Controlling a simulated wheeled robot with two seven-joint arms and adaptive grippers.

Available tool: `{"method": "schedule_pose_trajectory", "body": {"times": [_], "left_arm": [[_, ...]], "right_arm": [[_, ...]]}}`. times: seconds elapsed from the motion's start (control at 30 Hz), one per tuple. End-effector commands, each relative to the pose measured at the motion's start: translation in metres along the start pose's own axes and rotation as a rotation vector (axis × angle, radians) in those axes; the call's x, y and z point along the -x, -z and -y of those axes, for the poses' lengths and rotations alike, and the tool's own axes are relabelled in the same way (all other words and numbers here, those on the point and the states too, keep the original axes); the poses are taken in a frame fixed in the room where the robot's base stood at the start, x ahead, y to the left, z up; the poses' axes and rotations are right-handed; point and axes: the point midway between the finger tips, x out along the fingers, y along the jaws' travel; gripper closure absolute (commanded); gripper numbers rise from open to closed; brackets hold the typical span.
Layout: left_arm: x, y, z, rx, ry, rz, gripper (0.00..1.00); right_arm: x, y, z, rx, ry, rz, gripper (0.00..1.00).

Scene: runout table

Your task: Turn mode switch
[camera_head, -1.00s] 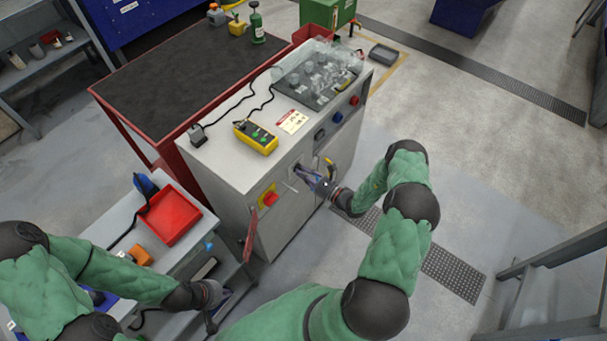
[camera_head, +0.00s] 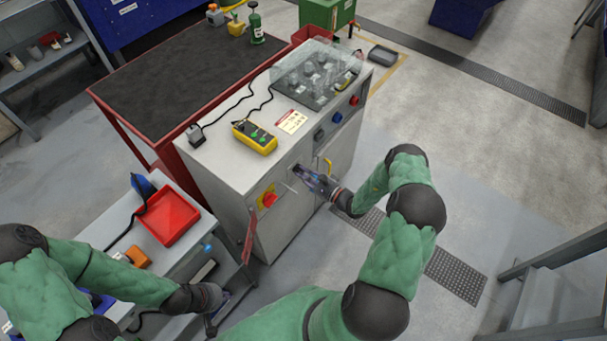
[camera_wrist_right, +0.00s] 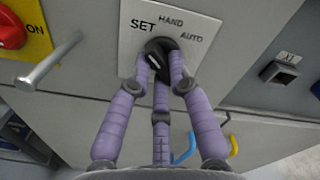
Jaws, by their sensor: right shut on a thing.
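The mode switch (camera_wrist_right: 158,55) is a black round knob with a white pointer mark on a pale plate (camera_wrist_right: 135,50) lettered SET, HAND and AUTO, in the right wrist view. The pointer mark sits on the knob's left side, towards SET. My right gripper (camera_wrist_right: 163,75) has its purple fingers closed around the knob. In the head view my right gripper (camera_head: 312,180) is at the cabinet's front face and hides the switch. My left gripper (camera_head: 222,300) hangs low at the left by the small bench; its fingers are too small and unclear there to tell their state.
The grey cabinet (camera_head: 230,160) carries a yellow pendant (camera_head: 255,137) and a clear cover (camera_head: 318,72) on top. A red switch (camera_head: 268,199) with a yellow plate and a metal handle (camera_wrist_right: 48,62) are left of the knob. A square button (camera_wrist_right: 285,70) is to the right.

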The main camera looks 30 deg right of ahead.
Motion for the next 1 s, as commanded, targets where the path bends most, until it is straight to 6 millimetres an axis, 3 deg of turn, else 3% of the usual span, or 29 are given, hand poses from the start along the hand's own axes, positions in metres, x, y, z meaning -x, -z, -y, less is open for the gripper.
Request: {"method": "schedule_pose_trajectory", "body": {"times": [0.47, 0.5, 0.57, 1.0], "left_arm": [[-0.0002, 0.0000, 0.0001, 0.000, 0.000, 0.000, 1.00], [-0.0002, 0.0000, 0.0001, 0.000, 0.000, 0.000, 1.00], [-0.0002, 0.0000, 0.0001, 0.000, 0.000, 0.000, 1.00], [-0.0002, 0.0001, 0.0001, 0.000, 0.000, 0.000, 1.00]], "right_arm": [[0.0000, -0.0005, -0.0013, 0.010, -0.002, 0.001, 1.00], [0.0000, -0.0005, -0.0013, 0.010, -0.002, 0.001, 0.69], [0.0000, -0.0005, -0.0012, 0.009, -0.002, 0.001, 0.56], [0.0077, 0.0007, -0.0001, 0.010, 0.000, -0.002, 0.56]]}}
